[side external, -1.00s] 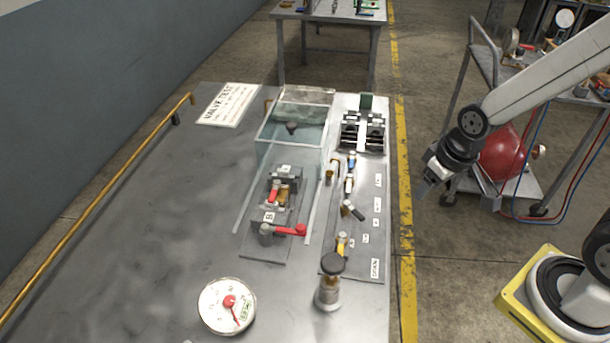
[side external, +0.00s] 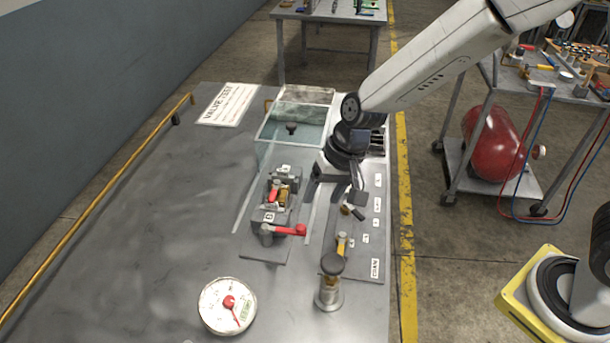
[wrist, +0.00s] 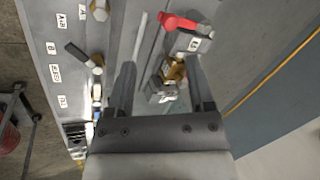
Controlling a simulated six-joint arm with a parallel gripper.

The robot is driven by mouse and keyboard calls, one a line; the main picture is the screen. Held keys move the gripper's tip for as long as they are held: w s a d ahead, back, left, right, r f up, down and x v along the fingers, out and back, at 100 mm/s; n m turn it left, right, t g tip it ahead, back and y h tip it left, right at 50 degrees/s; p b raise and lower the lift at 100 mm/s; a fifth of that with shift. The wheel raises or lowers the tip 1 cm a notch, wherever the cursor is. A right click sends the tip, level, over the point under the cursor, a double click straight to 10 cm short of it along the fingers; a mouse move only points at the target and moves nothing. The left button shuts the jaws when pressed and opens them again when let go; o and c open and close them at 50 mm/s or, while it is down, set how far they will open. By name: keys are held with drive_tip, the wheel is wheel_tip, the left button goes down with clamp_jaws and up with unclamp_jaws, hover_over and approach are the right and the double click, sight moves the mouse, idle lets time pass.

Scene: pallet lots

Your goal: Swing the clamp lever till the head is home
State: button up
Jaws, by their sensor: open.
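The fixture (side external: 262,248) is a grey plate with blocks on the bench. A red lever (side external: 290,231) on a grey hub points right at its near end; in the wrist view the red lever (wrist: 180,21) is at the top. Behind it a brass valve (side external: 283,196) with a small red handle (side external: 273,194) sits in the fixture; it also shows in the wrist view (wrist: 174,70). My gripper (side external: 336,194) is open and empty, right of the fixture, above the valve panel. In the wrist view the brass part appears between its fingers (wrist: 160,66), below them. The clamp head's seating is unclear.
A clear-walled tank (side external: 290,128) stands behind the fixture. The panel (side external: 365,262) on the right carries several small valves. A black-topped post (side external: 330,285) and a round gauge (side external: 227,305) stand in front. The bench's left side is clear.

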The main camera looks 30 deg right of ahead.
sight(301, 225)
drive_tip(key=shift+w+a+f, duration=0.15)
drive_tip(key=shift+w+a, duration=0.05)
drive_tip(key=shift+a, duration=0.45)
drive_tip(key=shift+f, duration=0.1)
drive_tip(key=shift+x, duration=3.75)
clamp_jaws()
drive_tip(key=shift+w+a, duration=0.1)
